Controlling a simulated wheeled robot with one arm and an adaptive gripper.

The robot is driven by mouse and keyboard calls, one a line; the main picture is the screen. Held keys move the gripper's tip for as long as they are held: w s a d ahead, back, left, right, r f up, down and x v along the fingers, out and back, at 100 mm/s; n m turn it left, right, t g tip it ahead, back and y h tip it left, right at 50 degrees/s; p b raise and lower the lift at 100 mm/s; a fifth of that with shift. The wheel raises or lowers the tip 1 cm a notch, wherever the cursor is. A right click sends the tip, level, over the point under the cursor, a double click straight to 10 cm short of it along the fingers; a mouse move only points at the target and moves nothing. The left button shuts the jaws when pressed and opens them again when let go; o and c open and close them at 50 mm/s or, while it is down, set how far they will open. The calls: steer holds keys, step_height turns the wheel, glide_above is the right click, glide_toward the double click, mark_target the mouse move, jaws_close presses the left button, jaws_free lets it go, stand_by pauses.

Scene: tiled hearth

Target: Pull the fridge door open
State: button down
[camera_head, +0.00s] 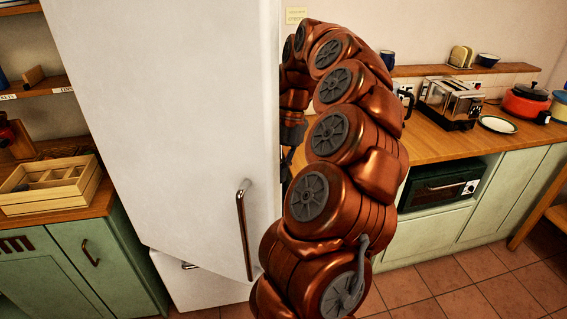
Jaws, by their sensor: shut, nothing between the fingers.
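The tall white fridge door (165,110) fills the left middle of the head view. It stands partly open, its lower edge jutting forward at an angle over the lower fridge front (200,291). The metal bar handle (241,230) is on the door's right side, low down, with nothing on it. My copper arm arches up on the right and bends down behind the door's right edge. My gripper (288,160) is at that edge, a dark sliver mostly hidden by the door. It is shut and empty, apart from the handle. Whether it touches the door's inner side is hidden.
A wooden counter with a toaster (451,102), a plate (497,124) and a red pot (525,101) runs along the right, above a dark oven (441,187). At left, a wooden crate (50,186) sits on green cabinets (85,265). Tiled floor (470,297) is free at lower right.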

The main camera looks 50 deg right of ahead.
mark_target(272, 188)
steer(key=shift+s+a+f, duration=0.15)
steer(key=shift+a+f, duration=0.15)
steer(key=shift+f, duration=0.25)
steer(key=shift+s+a+p, duration=0.25)
steer(key=shift+a+p, duration=0.35)
steer(key=shift+a, duration=0.35)
steer(key=shift+s+a+p, duration=0.25)
steer(key=shift+a+p, duration=0.15)
steer(key=shift+a, duration=0.55)
steer(key=shift+f, duration=0.1)
